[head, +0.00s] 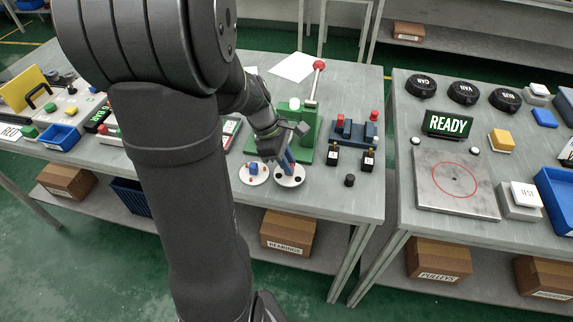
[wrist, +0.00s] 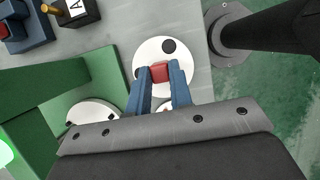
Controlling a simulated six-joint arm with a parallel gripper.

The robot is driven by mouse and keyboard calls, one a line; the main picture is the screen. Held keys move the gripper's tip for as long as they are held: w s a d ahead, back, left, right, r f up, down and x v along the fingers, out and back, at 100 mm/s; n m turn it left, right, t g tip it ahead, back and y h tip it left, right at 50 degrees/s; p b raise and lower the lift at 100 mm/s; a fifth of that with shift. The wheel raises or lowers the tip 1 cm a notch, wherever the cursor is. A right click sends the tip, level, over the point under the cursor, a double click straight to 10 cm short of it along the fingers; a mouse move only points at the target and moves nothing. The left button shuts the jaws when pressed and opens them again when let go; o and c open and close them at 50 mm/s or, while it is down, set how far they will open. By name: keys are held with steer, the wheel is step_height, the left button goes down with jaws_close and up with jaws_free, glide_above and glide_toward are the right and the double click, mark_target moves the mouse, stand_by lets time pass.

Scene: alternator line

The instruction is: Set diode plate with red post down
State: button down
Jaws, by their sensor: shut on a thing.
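The diode plate with the red post is a white disc (head: 290,182) near the front of the middle table, low at the tabletop. I cannot tell whether it touches. In the wrist view the red post (wrist: 160,72) stands between the blue fingers of my gripper (wrist: 161,78), and the white disc (wrist: 150,52) with a black spot shows around them. My gripper (head: 287,163) also shows in the head view, shut on this post, whose sides the fingers partly hide. A second white plate (head: 246,180) with a blue post (head: 253,168) lies just left.
A green press (head: 307,140) with a red-knobbed lever stands behind. Two small black blocks (head: 366,160) and a blue fixture (head: 357,133) stand to the right. Bare tabletop (head: 325,195) lies at the front right, ending at the table edge.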

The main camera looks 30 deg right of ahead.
steer(key=shift+f, duration=1.1)
steer(key=shift+f, duration=0.15)
steer(key=c, duration=1.3)
jaws_free()
steer(key=v, duration=1.2)
steer(key=shift+r, duration=0.2)
